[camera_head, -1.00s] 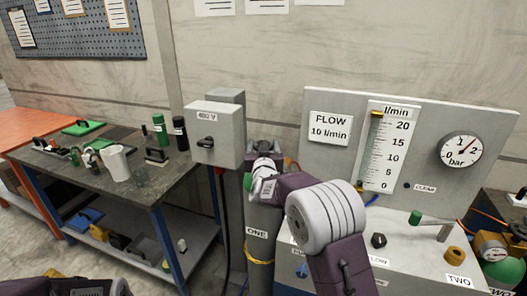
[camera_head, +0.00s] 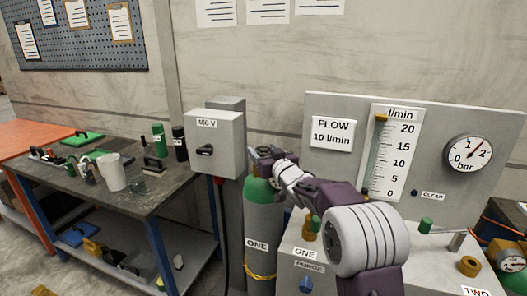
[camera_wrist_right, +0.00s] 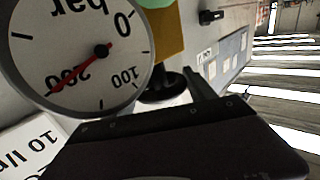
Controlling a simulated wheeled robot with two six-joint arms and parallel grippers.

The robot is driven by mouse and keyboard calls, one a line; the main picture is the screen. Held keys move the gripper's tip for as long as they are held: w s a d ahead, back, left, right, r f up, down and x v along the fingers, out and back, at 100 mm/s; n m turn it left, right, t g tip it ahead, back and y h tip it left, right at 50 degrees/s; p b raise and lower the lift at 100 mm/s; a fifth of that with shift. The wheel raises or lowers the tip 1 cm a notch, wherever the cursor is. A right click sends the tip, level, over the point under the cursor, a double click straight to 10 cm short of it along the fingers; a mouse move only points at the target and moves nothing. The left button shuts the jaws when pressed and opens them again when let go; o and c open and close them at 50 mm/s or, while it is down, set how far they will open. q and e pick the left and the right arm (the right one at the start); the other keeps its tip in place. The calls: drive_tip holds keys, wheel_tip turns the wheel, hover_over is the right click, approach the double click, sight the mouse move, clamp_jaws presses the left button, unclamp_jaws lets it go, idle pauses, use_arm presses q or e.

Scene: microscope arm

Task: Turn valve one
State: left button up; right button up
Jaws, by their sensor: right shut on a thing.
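The grey gas cylinder labelled ONE (camera_head: 262,222) has a green shoulder and stands left of the flow bench. My right gripper (camera_head: 266,154) is at its top. The wrist view shows a black round handwheel (camera_wrist_right: 165,88), the valve, at my right gripper (camera_wrist_right: 190,88). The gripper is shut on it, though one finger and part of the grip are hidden. A round pressure gauge (camera_wrist_right: 75,55) is close beside the gripper, its red needle near 200 bar. My left gripper is out of view.
The flow panel (camera_head: 330,165) stands right of the cylinder, with a flow tube (camera_head: 388,150) and a small bar gauge (camera_head: 468,155). A 400 V switch box (camera_head: 215,140) is close on the left. A cluttered workbench (camera_head: 140,195) is further left.

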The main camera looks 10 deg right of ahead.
drive_tip(key=o, duration=1.4)
drive_tip(key=s+d, duration=0.1)
drive_tip(key=s, duration=0.8)
drive_tip(key=shift+d+b, duration=0.25)
drive_tip(key=shift+b, duration=0.2)
